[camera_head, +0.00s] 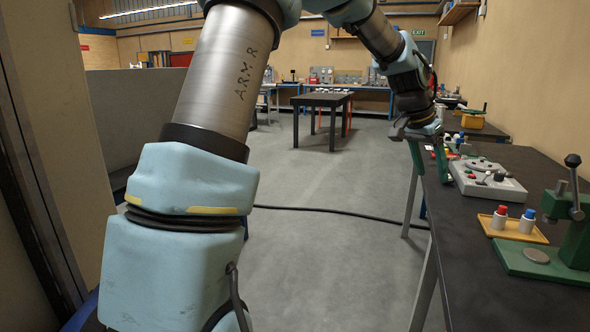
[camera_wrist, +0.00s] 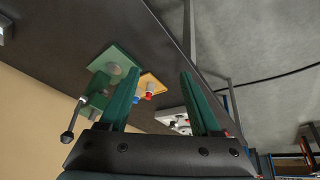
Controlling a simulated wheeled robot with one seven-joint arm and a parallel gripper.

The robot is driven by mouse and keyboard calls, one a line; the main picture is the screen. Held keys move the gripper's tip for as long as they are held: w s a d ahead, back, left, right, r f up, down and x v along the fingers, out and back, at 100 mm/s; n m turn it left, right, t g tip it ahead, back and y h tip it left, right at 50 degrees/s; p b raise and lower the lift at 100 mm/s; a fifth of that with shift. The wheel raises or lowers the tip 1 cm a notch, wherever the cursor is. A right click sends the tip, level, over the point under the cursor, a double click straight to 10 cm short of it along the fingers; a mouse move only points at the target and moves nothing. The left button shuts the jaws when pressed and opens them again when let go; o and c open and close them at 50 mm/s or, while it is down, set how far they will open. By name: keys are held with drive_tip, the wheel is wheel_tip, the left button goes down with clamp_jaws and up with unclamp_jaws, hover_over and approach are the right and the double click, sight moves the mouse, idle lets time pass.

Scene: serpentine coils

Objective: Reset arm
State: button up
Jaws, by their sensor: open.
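My gripper (camera_head: 428,170) is at the end of my raised arm, over the left edge of the dark workbench (camera_head: 475,240) on the right. In the wrist view my gripper (camera_wrist: 158,76) shows its two green fingers wide apart with nothing held between them. The bench shows beyond the fingers, tilted in that view. My upper arm fills the left and centre of the head view and hides part of the room.
On the bench are a green press (camera_head: 572,235), a yellow tray (camera_head: 513,229) with red-capped and blue-capped bottles, and a grey control box (camera_head: 488,180). A black cable (camera_head: 340,211) crosses the open floor. A dark table (camera_head: 322,100) stands farther back.

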drive_tip(key=a+f+n+y, duration=0.1)
drive_tip(key=a+f+n, duration=0.1)
drive_tip(key=a, duration=0.6)
drive_tip(key=a+f+n+y, duration=0.1)
drive_tip(key=a+f+n, duration=0.15)
drive_tip(key=a, duration=0.45)
drive_tip(key=s+a+f+n, duration=0.2)
drive_tip(key=s+a, duration=0.2)
drive_tip(key=a, duration=0.4)
drive_tip(key=s+a+f+n+y, duration=0.1)
drive_tip(key=s+a+f+n, duration=0.1)
drive_tip(key=a, duration=0.6)
drive_tip(key=s+a+f+n+y, duration=0.1)
drive_tip(key=s+a+f+n, duration=0.2)
drive_tip(key=s+a, duration=0.2)
drive_tip(key=a, duration=0.3)
drive_tip(key=shift+s+a+t, duration=0.2)
drive_tip(key=shift+s+t, duration=0.1)
drive_tip(key=shift+s, duration=0.05)
